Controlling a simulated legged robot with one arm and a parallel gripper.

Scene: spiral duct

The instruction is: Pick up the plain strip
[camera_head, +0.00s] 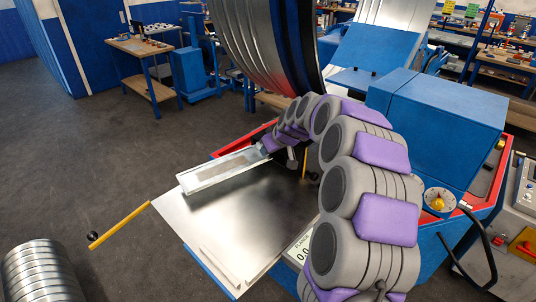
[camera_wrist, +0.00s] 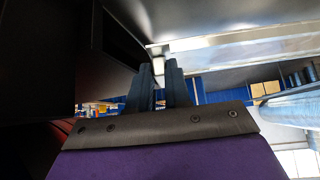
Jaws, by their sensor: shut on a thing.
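The plain strip (camera_head: 215,171) is a long, pale silvery metal channel in the head view. It slants over the left part of the flat metal sheet of the machine, its left end near the sheet's edge. My gripper (camera_head: 264,150) is at the strip's right end and shut on it. In the wrist view my two dark fingers (camera_wrist: 160,68) stand close together, with the end of the strip (camera_wrist: 240,45) at their tips and its length running off to the right. The exact contact is small and dark. I cannot tell whether the strip touches the sheet below.
The metal sheet (camera_head: 235,215) lies bare under my arm. A yellow lever (camera_head: 120,225) sticks out at its left. A large spiral duct (camera_head: 268,45) rises behind the gripper. A blue housing (camera_head: 440,125) stands at right. Open floor (camera_head: 85,160) lies to the left.

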